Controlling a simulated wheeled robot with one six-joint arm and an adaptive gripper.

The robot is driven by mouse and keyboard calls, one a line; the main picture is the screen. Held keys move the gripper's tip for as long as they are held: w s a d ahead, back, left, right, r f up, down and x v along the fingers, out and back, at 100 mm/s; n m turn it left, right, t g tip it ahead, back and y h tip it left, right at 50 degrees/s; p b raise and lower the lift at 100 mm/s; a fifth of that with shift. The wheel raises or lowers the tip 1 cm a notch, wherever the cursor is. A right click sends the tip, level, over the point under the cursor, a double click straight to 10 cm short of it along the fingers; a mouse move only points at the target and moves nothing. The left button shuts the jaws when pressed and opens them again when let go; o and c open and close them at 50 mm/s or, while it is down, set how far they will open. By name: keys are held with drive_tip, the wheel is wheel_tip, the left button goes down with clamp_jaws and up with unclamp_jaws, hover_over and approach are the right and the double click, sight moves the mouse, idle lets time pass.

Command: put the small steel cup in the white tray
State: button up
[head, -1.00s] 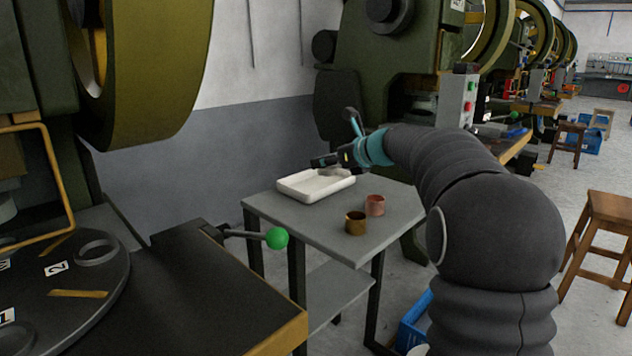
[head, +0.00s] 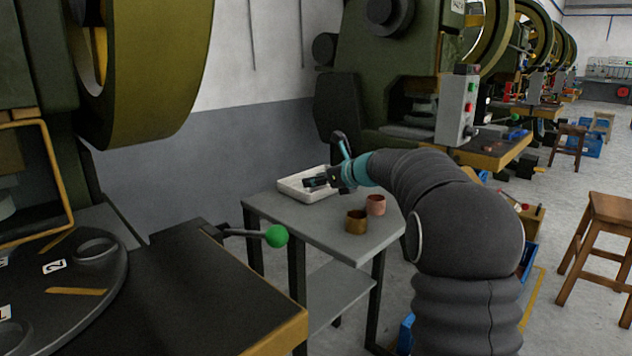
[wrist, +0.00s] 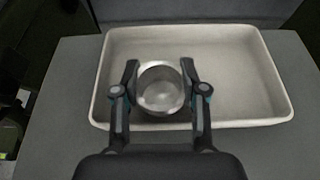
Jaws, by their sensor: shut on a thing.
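The small steel cup (wrist: 161,90) is round and silvery, upright between the two fingers of my gripper (wrist: 160,80) in the wrist view. My gripper is shut on it. The cup is over the left part of the white tray (wrist: 225,117), inside its rim as seen from above. I cannot tell whether its base touches the tray floor. In the head view my gripper (head: 318,183) is low at the white tray (head: 290,190), and the cup is not clearly visible there.
A brown-gold cup (head: 356,222) and a pinkish copper cup (head: 376,205) stand on the grey table (head: 330,235), in front of the tray. A green-knobbed lever (head: 276,236) projects near the table's left. The right half of the tray is empty.

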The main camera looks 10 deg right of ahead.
drive_tip(key=shift+f, duration=0.15)
drive_tip(key=o, duration=1.2)
drive_tip(key=shift+r, duration=0.2)
drive_tip(key=v, duration=1.2)
